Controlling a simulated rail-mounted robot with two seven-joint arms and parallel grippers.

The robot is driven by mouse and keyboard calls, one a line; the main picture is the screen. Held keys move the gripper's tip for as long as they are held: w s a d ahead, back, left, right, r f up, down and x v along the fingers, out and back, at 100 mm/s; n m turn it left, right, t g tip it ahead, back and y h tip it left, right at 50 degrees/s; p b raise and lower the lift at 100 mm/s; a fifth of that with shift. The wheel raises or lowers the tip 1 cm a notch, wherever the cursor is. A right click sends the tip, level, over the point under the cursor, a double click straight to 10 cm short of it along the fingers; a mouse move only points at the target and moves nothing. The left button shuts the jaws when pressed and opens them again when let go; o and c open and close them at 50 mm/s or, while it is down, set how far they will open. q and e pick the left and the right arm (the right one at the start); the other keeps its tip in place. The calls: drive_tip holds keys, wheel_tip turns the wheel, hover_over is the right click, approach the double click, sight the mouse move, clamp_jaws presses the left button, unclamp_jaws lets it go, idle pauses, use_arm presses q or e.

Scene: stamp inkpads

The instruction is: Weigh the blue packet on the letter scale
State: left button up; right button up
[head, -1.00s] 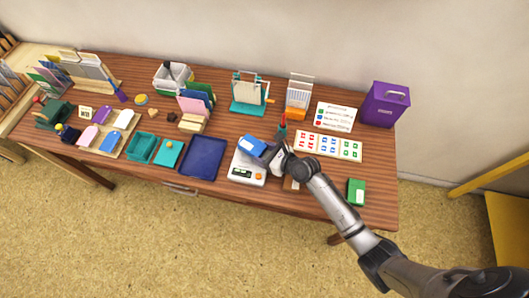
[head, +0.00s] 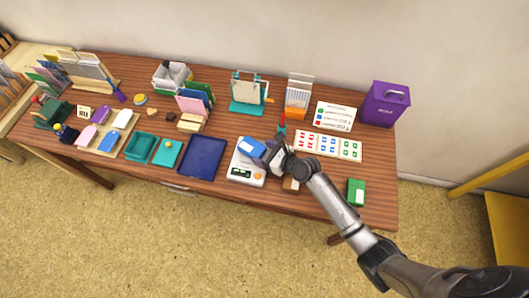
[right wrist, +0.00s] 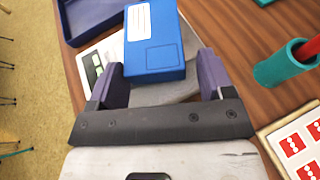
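The blue packet (head: 251,147), with a white label, lies on the letter scale (head: 241,175), a white device with a small dark display and an orange button. In the right wrist view the packet (right wrist: 155,50) lies on the scale's grey plate, and part of the scale body (right wrist: 93,62) shows at left. My right gripper (head: 268,152) is just right of the packet. Its purple fingers (right wrist: 162,85) are spread wider than the packet, with a clear gap on the right side, so it is open. The display's reading is too small to make out. My left gripper is not in view.
A dark blue tray (head: 222,160) stands left of the scale. A teal cup (right wrist: 285,65) with a red-topped item stands close to my right gripper. A stamp card (head: 328,146), a green box (head: 356,191) and a purple bin (head: 386,104) are to the right.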

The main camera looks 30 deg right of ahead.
drive_tip(key=shift+o, duration=1.2)
drive_tip(key=shift+s+a+f, duration=0.1)
drive_tip(key=shift+s+f, duration=0.05)
drive_tip(key=shift+f, duration=0.25)
drive_tip(key=shift+a, duration=0.1)
drive_tip(key=shift+s+r+p, duration=0.25)
drive_tip(key=shift+s+p, duration=0.05)
drive_tip(key=shift+s, duration=0.15)
drive_tip(key=p+v, duration=0.1)
drive_tip(key=v, duration=0.7)
drive_tip(key=p+v, duration=0.1)
drive_tip(key=v, duration=0.3)
drive_tip(key=shift+w+d+r+p, duration=0.2)
drive_tip(key=shift+w+d+p, duration=0.05)
drive_tip(key=shift+w+p, duration=0.1)
drive_tip(key=shift+s+d+r, duration=0.25)
drive_tip(key=shift+s+d, duration=0.1)
drive_tip(key=shift+s, duration=0.15)
